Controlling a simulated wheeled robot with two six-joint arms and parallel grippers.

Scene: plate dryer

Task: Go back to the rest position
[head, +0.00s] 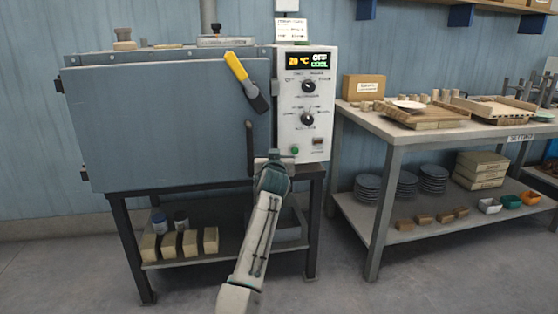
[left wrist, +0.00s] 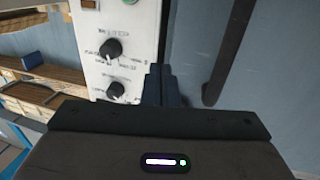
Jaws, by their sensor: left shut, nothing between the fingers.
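My left gripper (head: 272,158) is in front of the dryer, low by the door's right edge and the control panel. In the left wrist view its two dark fingers (left wrist: 158,85) are together with nothing between them. The grey dryer door (head: 165,130) looks shut. Its dark vertical handle (head: 250,148) is just left of the gripper and shows apart from the fingers in the left wrist view (left wrist: 228,50). The white control panel (head: 303,100) has two black knobs and a lit display reading OFF. My right gripper is not in view.
A yellow-and-black lever (head: 240,72) is at the door's upper right. The dryer stand's lower shelf (head: 225,250) holds blocks and jars. A workbench (head: 375,125) at right holds boards and dishes, with stacked plates (head: 368,188) below. Floor at the lower left is clear.

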